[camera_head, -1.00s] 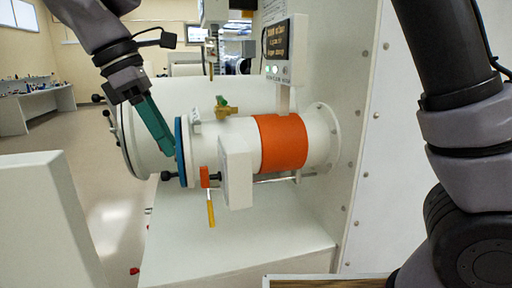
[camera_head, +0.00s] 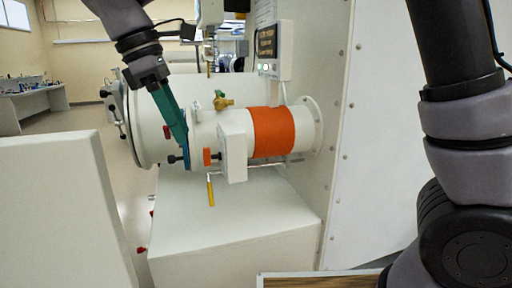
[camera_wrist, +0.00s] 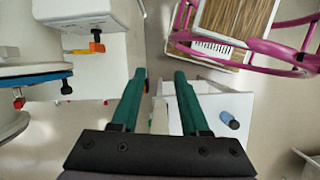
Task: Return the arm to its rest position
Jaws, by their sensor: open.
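My gripper (camera_head: 182,142) hangs at the upper left of the head view, its teal fingers pointing down in front of the blue rim (camera_head: 187,160) of a white cylinder chamber. In the wrist view my gripper (camera_wrist: 160,74) shows two teal fingers apart with nothing between them. The chamber's blue rim (camera_wrist: 38,82) lies off to the left there, apart from the fingers. The white chamber (camera_head: 207,128) carries an orange band (camera_head: 272,132), a brass valve with a green part (camera_head: 222,101), an orange knob (camera_head: 207,157) and a yellow-handled lever (camera_head: 210,190).
A screen panel (camera_head: 270,50) stands above the chamber. A white block (camera_head: 60,205) fills the lower left. In the wrist view a magenta hoop (camera_wrist: 262,47) surrounds a wood-topped piece (camera_wrist: 237,18) at upper right, and a blue cylinder (camera_wrist: 229,120) lies right of the fingers.

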